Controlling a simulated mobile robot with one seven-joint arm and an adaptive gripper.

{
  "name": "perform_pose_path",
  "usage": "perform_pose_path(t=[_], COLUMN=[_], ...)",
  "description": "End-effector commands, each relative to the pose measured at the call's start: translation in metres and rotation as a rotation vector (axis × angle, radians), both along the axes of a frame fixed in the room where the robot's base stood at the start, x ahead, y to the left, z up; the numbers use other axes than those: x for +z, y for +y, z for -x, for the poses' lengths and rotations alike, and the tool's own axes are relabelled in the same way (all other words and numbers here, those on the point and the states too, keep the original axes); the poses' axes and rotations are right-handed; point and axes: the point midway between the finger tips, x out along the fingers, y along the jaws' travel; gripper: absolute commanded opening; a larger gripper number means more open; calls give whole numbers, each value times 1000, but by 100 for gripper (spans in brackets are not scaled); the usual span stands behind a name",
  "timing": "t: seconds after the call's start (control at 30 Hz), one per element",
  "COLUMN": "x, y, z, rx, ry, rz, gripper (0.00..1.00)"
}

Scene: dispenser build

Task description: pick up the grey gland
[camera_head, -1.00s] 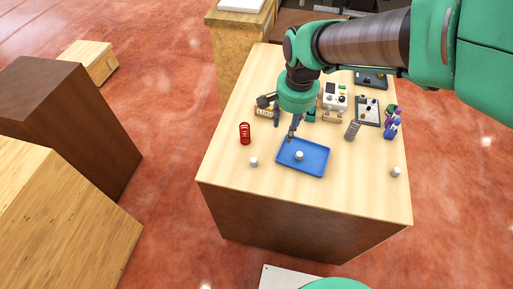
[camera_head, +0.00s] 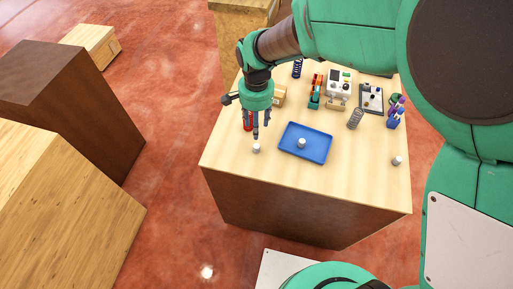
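Several small pale grey, cylinder-like pieces are in view, and I cannot tell for sure which is the gland. One piece (camera_head: 256,149) stands on the bare table at the front left. Another piece (camera_head: 301,143) sits in the blue tray (camera_head: 318,157). A third piece (camera_head: 397,161) stands near the table's right edge. My gripper (camera_head: 260,130) points down just above and behind the left piece. Its fingers look apart, with nothing seen between them. The gap between the fingertips and the piece is hard to judge.
A red spring (camera_head: 247,121) stands partly hidden behind my gripper. A grey spring (camera_head: 355,118), a white device (camera_head: 339,86), a dark-framed board (camera_head: 371,98) and purple-blue items (camera_head: 396,113) stand farther back and right. The table front (camera_head: 300,180) is clear.

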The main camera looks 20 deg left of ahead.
Motion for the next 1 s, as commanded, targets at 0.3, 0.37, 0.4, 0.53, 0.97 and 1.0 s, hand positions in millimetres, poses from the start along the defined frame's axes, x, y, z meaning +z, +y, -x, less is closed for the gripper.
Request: perform_pose_path(t=[0.3,0.37,0.4,0.53,0.97,1.0], x=[-37,-47,-53,-70,-84,-84], y=[-1,-1,-1,-1,0,0], z=[1,1,1,0,0,0], rx=[0,0,0,0,0,0], ry=[3,3,3,2,0,0], rz=[1,2,2,2,0,0], gripper=[44,44,44,44,44,44])
